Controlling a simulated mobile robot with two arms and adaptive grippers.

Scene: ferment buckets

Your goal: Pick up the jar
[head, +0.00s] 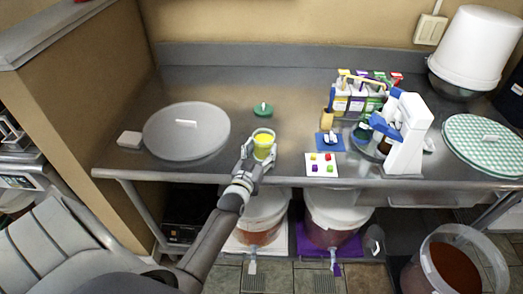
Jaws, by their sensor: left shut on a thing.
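The jar (264,139) is small and clear with yellow contents. It is upright near the front edge of the metal counter (258,88). My left gripper (260,152) comes in from the front left and is shut on the jar, with its fingers around the lower part. The gripper hides the jar's base, so I cannot tell whether it touches the counter. A green lid (262,109) lies on the counter behind the jar. My right gripper is not in view.
A round grey lid (187,131) lies left of the jar. To the right are a white card with colored cubes (321,164), a blue pad (330,141), a white and blue device (405,134) and several bottles (358,98). Buckets (263,214) stand under the counter.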

